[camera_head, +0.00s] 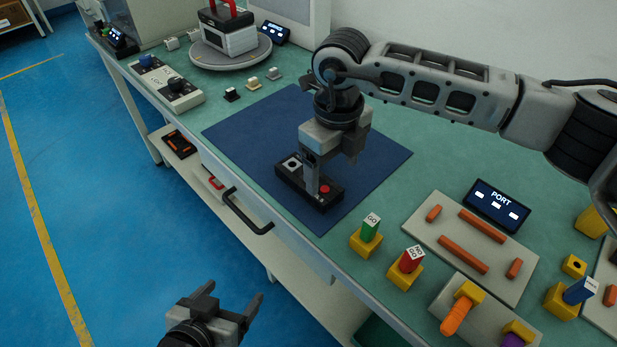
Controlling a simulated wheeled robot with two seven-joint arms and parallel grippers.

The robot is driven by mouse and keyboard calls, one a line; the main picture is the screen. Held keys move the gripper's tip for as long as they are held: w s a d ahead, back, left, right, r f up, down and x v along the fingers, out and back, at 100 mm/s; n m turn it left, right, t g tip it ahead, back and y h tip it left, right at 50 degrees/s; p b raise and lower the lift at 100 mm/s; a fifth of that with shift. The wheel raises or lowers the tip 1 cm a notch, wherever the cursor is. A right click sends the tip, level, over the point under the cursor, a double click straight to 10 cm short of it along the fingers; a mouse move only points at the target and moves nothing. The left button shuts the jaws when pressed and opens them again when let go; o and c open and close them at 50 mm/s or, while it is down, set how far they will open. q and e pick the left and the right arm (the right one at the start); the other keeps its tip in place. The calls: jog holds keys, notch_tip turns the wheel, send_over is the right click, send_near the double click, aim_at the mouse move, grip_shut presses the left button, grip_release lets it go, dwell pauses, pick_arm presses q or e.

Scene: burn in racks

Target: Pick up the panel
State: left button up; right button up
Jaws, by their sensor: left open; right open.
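The panel is a small black box (323,203) with a red button at its right end and a pale square with a dark centre at its left end. It lies on the dark blue mat (245,137). My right gripper (325,178) points down over the panel, open. One finger shows in front of the panel's middle, between the two buttons; the other is largely hidden behind the gripper body. I cannot tell whether the fingers touch the panel. My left gripper (231,299) is open and empty, low in front of the bench, over the floor.
A drawer handle (243,213) sticks out from the bench front. Green (370,228) and red (411,260) blocks stand in yellow bases right of the mat. A grey board (470,247) with orange bars and a PORT display (496,206) lie further right. The mat's left part is clear.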

aim_at(331, 194)
jog(key=shift+s+f+p, duration=0.15)
jog(key=shift+f+p, duration=0.5)
jog(key=shift+f, duration=2.8)
jog(key=c, duration=1.2)
